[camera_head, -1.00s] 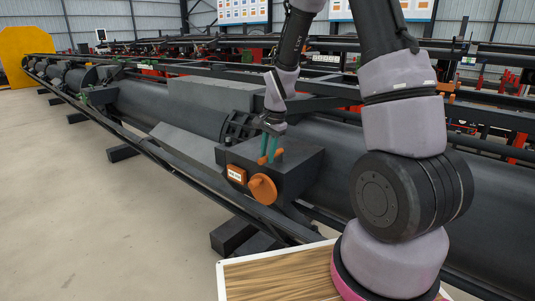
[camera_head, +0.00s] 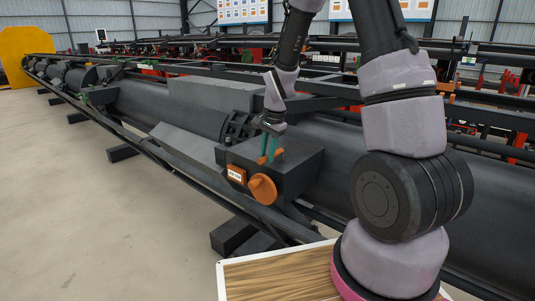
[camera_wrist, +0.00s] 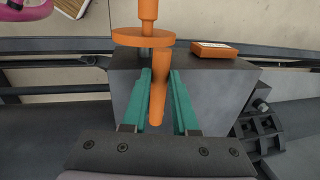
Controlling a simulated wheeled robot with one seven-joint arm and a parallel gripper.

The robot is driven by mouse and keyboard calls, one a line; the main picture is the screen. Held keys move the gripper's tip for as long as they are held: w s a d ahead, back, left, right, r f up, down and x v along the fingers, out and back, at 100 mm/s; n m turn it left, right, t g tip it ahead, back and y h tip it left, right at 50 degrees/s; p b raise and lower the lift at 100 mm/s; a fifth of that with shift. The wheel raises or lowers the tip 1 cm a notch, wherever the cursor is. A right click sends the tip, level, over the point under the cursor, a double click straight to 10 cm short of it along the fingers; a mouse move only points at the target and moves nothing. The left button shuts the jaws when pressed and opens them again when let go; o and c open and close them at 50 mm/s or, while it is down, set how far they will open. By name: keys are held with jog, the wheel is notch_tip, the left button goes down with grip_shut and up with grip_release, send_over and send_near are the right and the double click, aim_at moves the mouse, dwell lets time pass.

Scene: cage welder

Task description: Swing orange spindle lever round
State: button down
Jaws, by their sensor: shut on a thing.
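The orange spindle lever (camera_wrist: 158,90) is a rounded orange bar on top of a dark grey block (camera_wrist: 215,85). In the wrist view it lies between the two teal fingers of my gripper (camera_wrist: 161,78), which is shut on it. In the head view my gripper (camera_head: 268,150) points down onto the block, with orange lever ends (camera_head: 279,153) showing beside the fingers. An orange disc-shaped knob (camera_head: 262,188) sits on the block's front face. The lever's pivot is not clearly visible.
An orange labelled plate (camera_head: 236,174) is beside the knob. A long dark pipe machine (camera_head: 150,100) with rails runs behind and to the left. A wood-topped table (camera_head: 285,280) is at the bottom. The concrete floor (camera_head: 80,220) at left is clear.

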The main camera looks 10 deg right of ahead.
jog(key=shift+w+a, duration=0.1)
jog(key=w+m, duration=0.1)
jog(key=m, duration=0.2)
jog(key=w+a+m+h, duration=0.1)
jog(key=w+m, duration=0.1)
jog(key=m, duration=0.1)
jog(key=w+m, duration=0.2)
jog(key=m, duration=0.1)
jog(key=shift+a+h, duration=0.2)
jog(key=shift+h, duration=0.1)
jog(key=w+m, duration=0.1)
jog(key=m, duration=0.1)
jog(key=w+d+m+h, duration=0.1)
jog(key=m, duration=0.2)
jog(key=shift+w, duration=0.4)
jog(key=shift+w+d+m+g, duration=0.15)
jog(key=shift+w+d+m, duration=0.25)
jog(key=shift+m, duration=0.55)
jog(key=shift+w+d+m+g, duration=0.15)
jog(key=shift+w+d+m, duration=0.2)
jog(key=shift+m, duration=0.6)
jog(key=c, duration=0.7)
grip_release()
